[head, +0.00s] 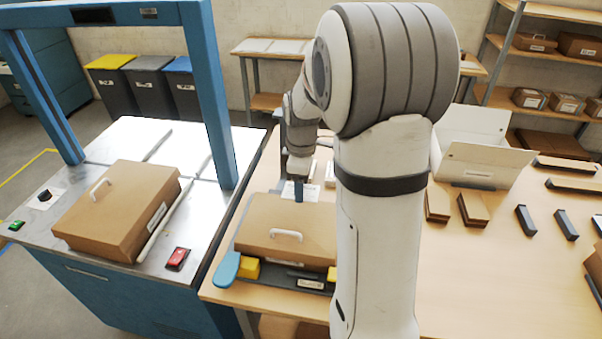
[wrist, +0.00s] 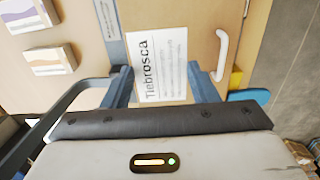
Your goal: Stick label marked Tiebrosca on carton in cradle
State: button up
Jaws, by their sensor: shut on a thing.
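The white label marked Tiebrosca (wrist: 158,52) is between the fingers of my gripper (wrist: 160,70), which is shut on it. Its printed side faces the wrist camera. The brown carton (head: 285,235) lies in the cradle (head: 298,281), its white handle on the near side. In the wrist view the carton (wrist: 200,45) is behind the label; I cannot tell whether they touch. In the head view my gripper (head: 299,190) is just behind the carton's far edge, with a pale sheet partly visible beside it.
The cradle has a blue lever (head: 225,268) and yellow blocks (head: 249,268). Left stands a blue-framed machine (head: 210,100) with another carton (head: 120,210) on its bench. My arm hides the table's middle.

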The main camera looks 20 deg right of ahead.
jog(key=shift+s+d+f+b, duration=0.15)
jog(key=shift+f+b, duration=0.4)
jog(key=shift+f, duration=0.2)
jog(key=shift+f+b, duration=1.9)
jog(key=shift+f, duration=0.8)
jog(key=shift+d, duration=0.1)
jog(key=o, duration=1.3)
jog(key=shift+o, duration=0.2)
jog(key=shift+r, duration=0.2)
jog(key=shift+r+p, duration=2.1)
jog(key=shift+r, duration=0.8)
